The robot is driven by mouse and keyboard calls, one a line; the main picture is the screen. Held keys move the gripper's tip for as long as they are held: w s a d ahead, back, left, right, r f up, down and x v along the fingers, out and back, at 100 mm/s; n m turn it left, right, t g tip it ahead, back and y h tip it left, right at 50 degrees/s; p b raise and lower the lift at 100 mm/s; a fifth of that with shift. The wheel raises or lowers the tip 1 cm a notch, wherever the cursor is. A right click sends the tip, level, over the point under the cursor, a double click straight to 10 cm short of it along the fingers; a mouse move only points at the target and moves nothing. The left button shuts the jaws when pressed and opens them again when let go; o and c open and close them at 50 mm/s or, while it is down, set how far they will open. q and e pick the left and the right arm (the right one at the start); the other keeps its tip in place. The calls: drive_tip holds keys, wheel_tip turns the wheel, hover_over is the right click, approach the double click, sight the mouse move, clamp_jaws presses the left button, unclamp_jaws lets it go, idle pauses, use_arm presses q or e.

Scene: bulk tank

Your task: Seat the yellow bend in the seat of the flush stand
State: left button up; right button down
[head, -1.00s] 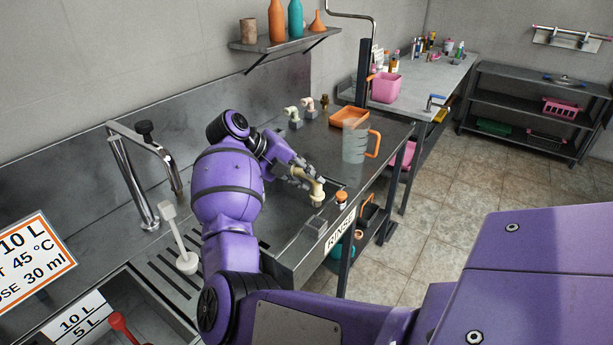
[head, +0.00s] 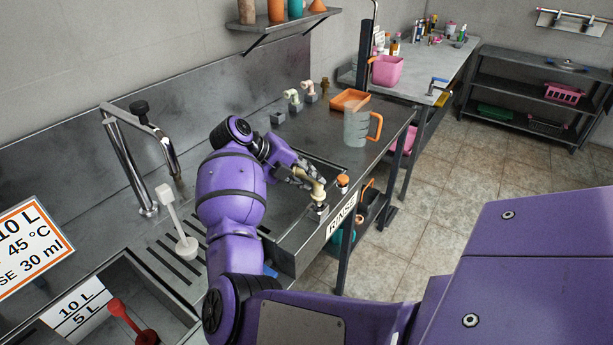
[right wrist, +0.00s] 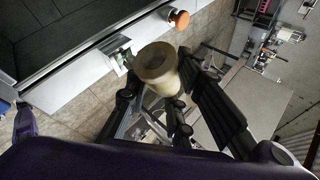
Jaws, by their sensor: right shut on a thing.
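The yellow bend (head: 319,190), a cream-yellow elbow, is gripped by my right gripper (head: 300,176) at the front rim of the rinse sink. In the right wrist view the bend (right wrist: 157,66) shows its round open end, with dark fingers on it. The flush stand (head: 320,210) is a small grey piece on the rim, directly under the bend's lower end in the head view. It also shows beside the bend in the right wrist view (right wrist: 118,58). Whether the bend touches the seat cannot be told; the bend hides part of it. My left gripper is out of view.
An orange-capped item (head: 343,181) stands close right of the bend on the rim. A clear jug (head: 356,130) and orange tray (head: 349,99) stand behind. Two other bends (head: 292,97) (head: 308,88) sit on blocks beside an empty block (head: 277,119).

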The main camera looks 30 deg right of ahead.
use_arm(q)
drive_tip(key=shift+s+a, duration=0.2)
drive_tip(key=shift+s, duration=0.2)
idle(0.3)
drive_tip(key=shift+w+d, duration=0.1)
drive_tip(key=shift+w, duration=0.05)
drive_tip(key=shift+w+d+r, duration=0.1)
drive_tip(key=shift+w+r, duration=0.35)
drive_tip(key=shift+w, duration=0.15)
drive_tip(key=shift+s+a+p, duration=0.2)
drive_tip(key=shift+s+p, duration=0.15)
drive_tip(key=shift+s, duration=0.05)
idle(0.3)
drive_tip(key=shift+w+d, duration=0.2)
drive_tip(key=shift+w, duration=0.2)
use_arm(e)
drive_tip(key=shift+f, duration=0.55)
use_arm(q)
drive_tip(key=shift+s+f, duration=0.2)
use_arm(e)
drive_tip(key=shift+f, duration=0.3)
